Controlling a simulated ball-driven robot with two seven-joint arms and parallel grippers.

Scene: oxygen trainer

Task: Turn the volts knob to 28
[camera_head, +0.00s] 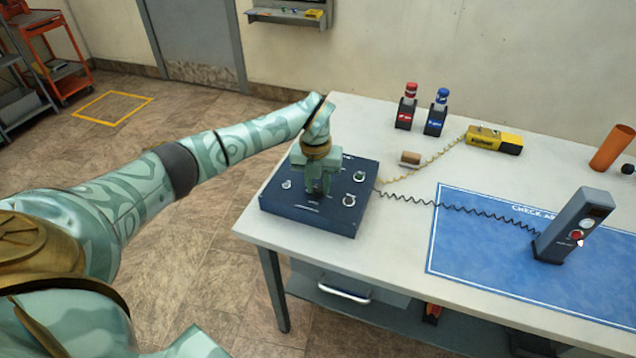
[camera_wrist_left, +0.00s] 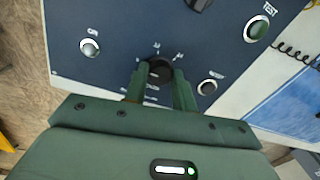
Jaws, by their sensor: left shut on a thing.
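The dark blue control box (camera_head: 310,222) sits at the near left corner of the white table. My left gripper (camera_head: 318,187) reaches down over the middle of its top panel. In the left wrist view, the fingers of my left gripper (camera_wrist_left: 160,85) are shut on a black knob (camera_wrist_left: 158,70) with scale marks around its far side. The scale's numbers are too small to read, so I cannot tell the knob's setting. The panel also carries an ON switch (camera_wrist_left: 90,48), a TEST button (camera_wrist_left: 257,29) and another small round control (camera_wrist_left: 207,87). My right gripper is not in view.
A coiled cord (camera_head: 455,207) runs from the box to a grey handheld unit (camera_head: 572,228) on a blue mat (camera_head: 470,262). Red (camera_head: 406,108) and blue (camera_head: 437,112) bottles stand behind, near a yellow device (camera_head: 495,139). The table's near edge is close to the box.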

